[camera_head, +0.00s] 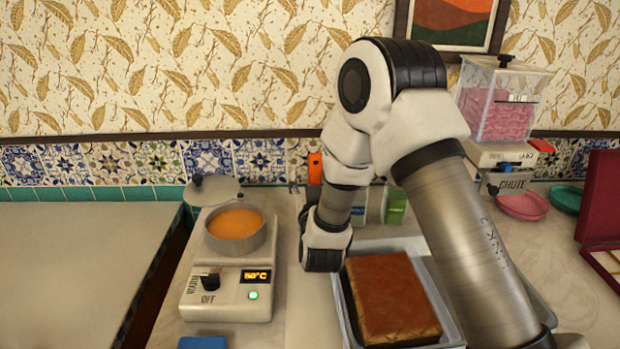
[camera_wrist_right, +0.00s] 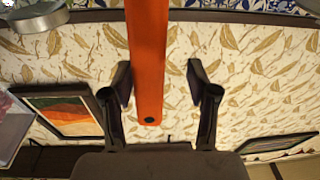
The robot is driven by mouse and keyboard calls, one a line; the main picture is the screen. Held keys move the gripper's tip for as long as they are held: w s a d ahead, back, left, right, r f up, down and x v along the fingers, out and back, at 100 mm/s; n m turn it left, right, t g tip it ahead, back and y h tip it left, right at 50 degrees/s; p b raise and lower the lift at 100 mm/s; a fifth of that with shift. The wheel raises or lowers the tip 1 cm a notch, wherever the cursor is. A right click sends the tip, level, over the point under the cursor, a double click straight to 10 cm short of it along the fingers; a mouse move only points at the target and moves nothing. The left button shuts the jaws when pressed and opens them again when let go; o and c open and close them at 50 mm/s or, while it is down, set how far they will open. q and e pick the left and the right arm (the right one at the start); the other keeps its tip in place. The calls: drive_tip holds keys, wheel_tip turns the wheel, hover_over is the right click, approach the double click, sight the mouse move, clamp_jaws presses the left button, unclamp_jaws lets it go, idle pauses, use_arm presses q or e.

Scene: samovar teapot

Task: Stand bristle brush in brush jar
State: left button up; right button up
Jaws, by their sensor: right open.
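A long flat orange handle (camera_wrist_right: 148,60), probably the bristle brush's, runs in from the top edge of the right wrist view. Its end with a dark hole lies between the two fingers of my right gripper (camera_wrist_right: 158,80). The fingers stand apart, with a gap on both sides of the handle. In the head view an orange piece (camera_head: 314,168) shows by the tiled wall, behind my right wrist. The bristles and whatever holds the brush are hidden, and I cannot make out the brush jar. My left gripper is not in view.
A warmer (camera_head: 228,290) with a pan (camera_head: 236,231) of orange liquid stands left of my arm. A tray (camera_head: 342,310) with a brown slab (camera_head: 392,298) lies below it. A pink-filled dispenser (camera_head: 500,105) stands right. The left counter (camera_head: 80,260) is clear.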

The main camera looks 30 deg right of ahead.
drive_tip(key=v, duration=1.1)
drive_tip(key=shift+s, duration=0.3)
drive_tip(key=shift+a, duration=0.1)
